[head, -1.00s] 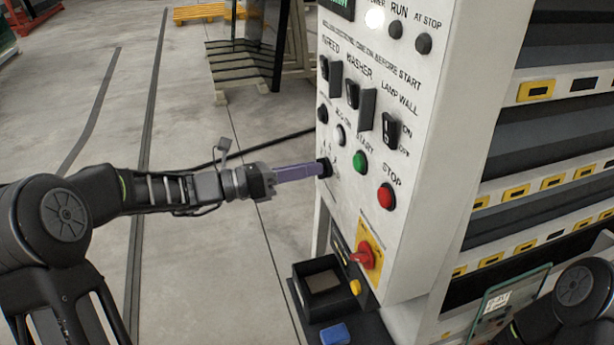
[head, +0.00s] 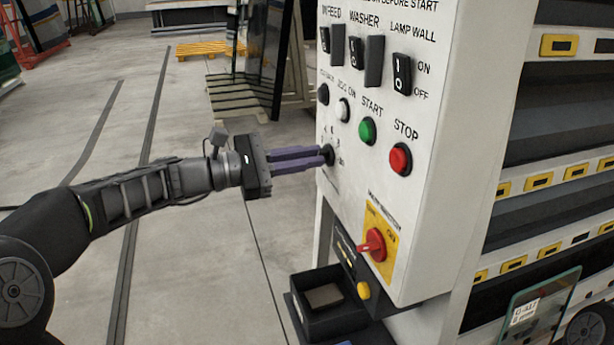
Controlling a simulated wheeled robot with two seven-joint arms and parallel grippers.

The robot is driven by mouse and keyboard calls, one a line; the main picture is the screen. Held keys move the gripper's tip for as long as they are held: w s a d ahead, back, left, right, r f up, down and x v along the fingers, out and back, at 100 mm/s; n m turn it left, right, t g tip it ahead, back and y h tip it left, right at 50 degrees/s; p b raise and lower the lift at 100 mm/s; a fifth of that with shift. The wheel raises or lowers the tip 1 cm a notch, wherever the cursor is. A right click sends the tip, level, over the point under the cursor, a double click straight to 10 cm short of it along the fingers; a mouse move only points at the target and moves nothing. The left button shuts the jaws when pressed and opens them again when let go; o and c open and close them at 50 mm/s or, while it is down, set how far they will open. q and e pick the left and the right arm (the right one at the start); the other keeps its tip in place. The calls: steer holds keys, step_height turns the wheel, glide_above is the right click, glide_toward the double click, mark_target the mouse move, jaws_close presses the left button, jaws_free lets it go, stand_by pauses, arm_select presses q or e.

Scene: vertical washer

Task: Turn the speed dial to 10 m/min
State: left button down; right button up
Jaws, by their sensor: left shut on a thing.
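The speed dial (head: 329,155) is a small black knob low on the left of the white control panel (head: 432,210), with small scale marks around it. I cannot read its setting. My left gripper (head: 322,156) reaches in from the left, with its two purple fingers at the dial and shut on it. The fingertips cover part of the knob. My right gripper is not in view; only a part of my right arm shows at the lower right corner.
Above the dial are a green START button (head: 367,131), a red STOP button (head: 400,159) and black rocker switches (head: 402,75). A red rotary switch on a yellow plate (head: 377,240) is below. A black tray (head: 330,318) stands under the panel. The floor at left is clear.

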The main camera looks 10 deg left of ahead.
arm_select(q)
steer(key=shift+s+f+m+b, duration=0.1)
steer(key=shift+f+m+b, duration=0.05)
steer(key=shift+m+b, duration=2.65)
steer(key=shift+f+m+b, duration=0.1)
steer(key=shift+m+b, duration=2.1)
steer(key=shift+b, duration=1.05)
steer(key=c, duration=1.5)
jaws_free()
steer(key=v, duration=0.7)
steer(key=shift+s+a, duration=0.25)
steer(key=shift+a, duration=0.05)
